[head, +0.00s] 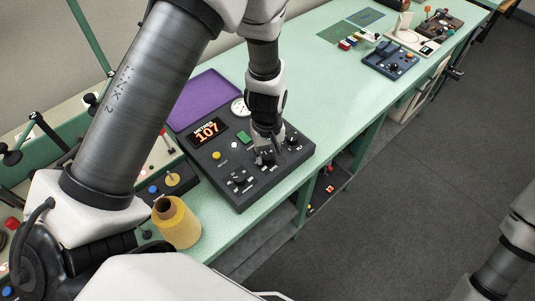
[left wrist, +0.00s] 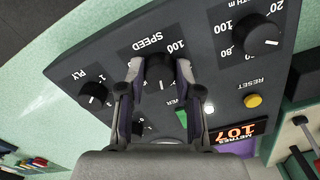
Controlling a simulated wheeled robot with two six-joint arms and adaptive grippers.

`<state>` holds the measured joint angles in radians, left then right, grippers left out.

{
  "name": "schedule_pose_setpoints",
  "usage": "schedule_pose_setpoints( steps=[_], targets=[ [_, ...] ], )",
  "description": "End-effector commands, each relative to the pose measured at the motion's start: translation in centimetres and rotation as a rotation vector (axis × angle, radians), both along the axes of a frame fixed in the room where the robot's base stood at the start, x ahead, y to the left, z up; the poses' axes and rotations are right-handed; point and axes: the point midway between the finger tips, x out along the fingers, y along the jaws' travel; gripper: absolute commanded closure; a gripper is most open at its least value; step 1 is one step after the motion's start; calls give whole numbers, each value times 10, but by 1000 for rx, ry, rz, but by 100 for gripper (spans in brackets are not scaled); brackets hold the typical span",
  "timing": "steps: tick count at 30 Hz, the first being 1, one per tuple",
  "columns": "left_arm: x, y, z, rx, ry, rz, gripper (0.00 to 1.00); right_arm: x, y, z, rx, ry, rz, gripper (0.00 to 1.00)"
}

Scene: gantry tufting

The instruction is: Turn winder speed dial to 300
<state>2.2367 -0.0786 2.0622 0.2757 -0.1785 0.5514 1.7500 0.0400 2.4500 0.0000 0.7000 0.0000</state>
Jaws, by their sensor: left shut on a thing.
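The winder's dark control panel (head: 236,192) lies on the green bench. Its speed dial (left wrist: 161,74) is a black knob under the word SPEED, with the figure 100 printed beside it. My left gripper (head: 268,157) reaches down to the panel and is shut on the speed dial, one finger on each side in the left wrist view (left wrist: 160,78). The fingers cover part of the scale, so I cannot read the setting exactly. In the head view the gripper mostly hides this dial. My right gripper is not in view.
The ply dial (left wrist: 92,94) and the length dial (left wrist: 262,35) flank the speed dial. A yellow reset button (left wrist: 253,100) and a display (head: 207,131) reading 107 metres are close by. A yellow yarn cone (head: 178,226) stands at the panel's near left.

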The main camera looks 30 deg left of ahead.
Motion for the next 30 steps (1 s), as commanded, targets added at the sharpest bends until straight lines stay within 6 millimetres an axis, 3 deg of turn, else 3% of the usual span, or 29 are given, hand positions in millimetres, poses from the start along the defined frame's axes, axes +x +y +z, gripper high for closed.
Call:
schedule_pose_setpoints(
  steps=[18,30],
  targets=[
    [-2,0,-4,-1,7,-525,100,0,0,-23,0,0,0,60],
    [-2,0,-3,0,7,-690,100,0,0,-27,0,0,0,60]
  ],
)
